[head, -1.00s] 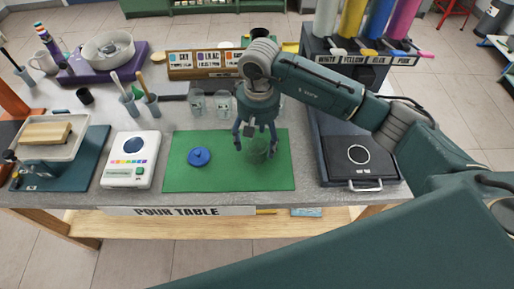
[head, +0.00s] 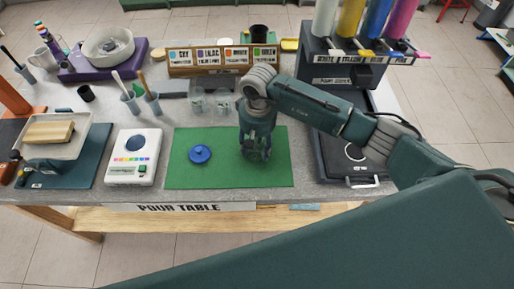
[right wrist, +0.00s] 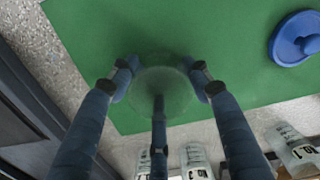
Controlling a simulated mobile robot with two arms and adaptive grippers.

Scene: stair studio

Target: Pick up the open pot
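The open pot (right wrist: 165,98) is a small see-through, greenish vessel standing on the green mat (head: 190,178). In the head view my right gripper hides most of it. A blue round lid with a knob (head: 200,153) lies on the mat to the left; it also shows in the right wrist view (right wrist: 297,38). My right gripper (head: 256,158) points down over the pot. In the right wrist view its fingers (right wrist: 163,78) are spread around the pot, one on each side and one in the foreground; firm contact cannot be made out. My left gripper is not in view.
A white scale (head: 133,158) stands left of the mat. Clear cups (head: 197,99) stand behind it, and a black tray (head: 350,172) lies to the right. A rack of coloured dispensers (head: 340,68) is at the back right.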

